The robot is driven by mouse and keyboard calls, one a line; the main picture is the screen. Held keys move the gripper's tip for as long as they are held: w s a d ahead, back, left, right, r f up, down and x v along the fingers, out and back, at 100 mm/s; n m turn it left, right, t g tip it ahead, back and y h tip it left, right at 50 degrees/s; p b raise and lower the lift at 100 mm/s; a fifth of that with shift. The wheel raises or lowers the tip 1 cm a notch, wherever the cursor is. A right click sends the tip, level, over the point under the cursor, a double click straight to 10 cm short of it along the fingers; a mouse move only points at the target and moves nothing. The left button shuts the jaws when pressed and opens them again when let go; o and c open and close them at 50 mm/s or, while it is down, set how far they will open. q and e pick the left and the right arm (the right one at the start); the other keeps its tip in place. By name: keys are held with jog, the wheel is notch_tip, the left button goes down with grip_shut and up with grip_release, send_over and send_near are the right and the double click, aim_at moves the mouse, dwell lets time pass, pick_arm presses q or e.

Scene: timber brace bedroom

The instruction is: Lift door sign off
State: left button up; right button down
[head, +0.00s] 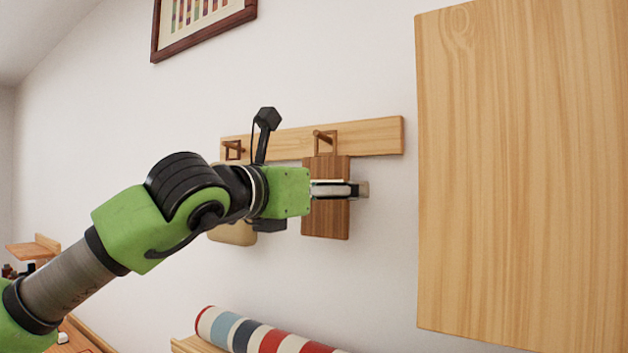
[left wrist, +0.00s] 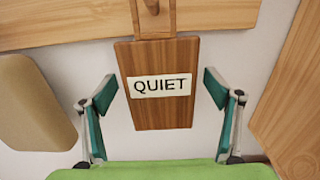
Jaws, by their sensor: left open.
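The door sign is a dark brown wooden board (head: 326,219) hanging by a loop from the right peg of a wall rail. In the left wrist view the sign (left wrist: 160,112) carries a white label reading "QUIET". My left gripper (head: 362,190) is in front of the sign in the head view. In the left wrist view its open fingers (left wrist: 160,88) stand on either side of the sign, with a gap at each side. The fingers hold nothing. My right gripper is not in view.
The pale wooden peg rail (head: 375,136) runs along the wall. A cream board (head: 233,234) hangs left of the sign, partly behind my arm. A large wooden panel (head: 520,170) stands at the right. A striped roll (head: 260,331) lies below.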

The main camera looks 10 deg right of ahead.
pick_arm(q)
jog(key=c, duration=1.2)
jog(key=shift+o, duration=1.1)
jog(key=shift+c, duration=1.1)
jog(key=shift+r, duration=0.2)
jog(key=shift+r, duration=0.4)
jog(key=shift+r, duration=0.1)
